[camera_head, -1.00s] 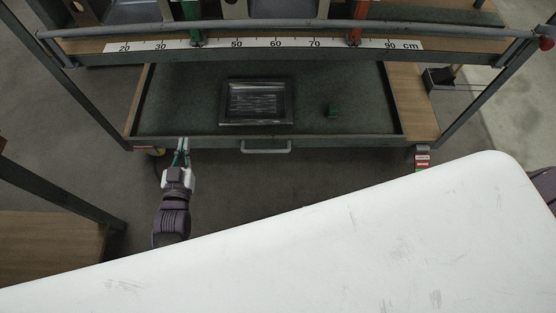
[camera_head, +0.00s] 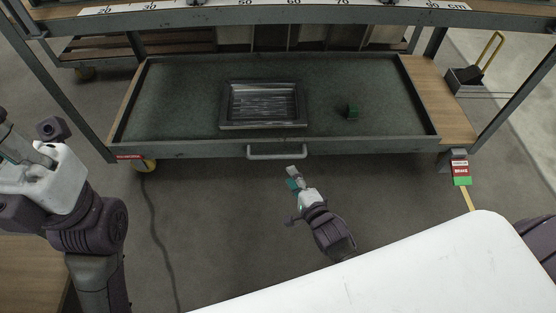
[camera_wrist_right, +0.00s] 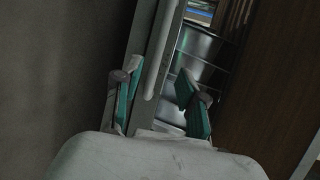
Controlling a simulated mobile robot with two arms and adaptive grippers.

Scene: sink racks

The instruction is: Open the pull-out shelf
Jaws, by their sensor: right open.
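The pull-out shelf (camera_head: 190,118) is a low tray with a dark green floor and a grey rim. Its front edge lies about level with the wooden side strips. A pale bar handle (camera_head: 277,154) sits at the middle of its front edge. My right gripper (camera_head: 293,176) is open just in front of and below the handle. In the right wrist view the handle (camera_wrist_right: 164,45) lies ahead of the open fingers (camera_wrist_right: 155,85); I cannot tell whether they touch it. My left gripper (camera_head: 20,150) is raised at the left edge, its fingertips partly cut off.
A rack beam with a centimetre scale (camera_head: 200,6) crosses above. A red and green brake pedal (camera_head: 460,172) stands at the right front corner. The floor before the shelf is open.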

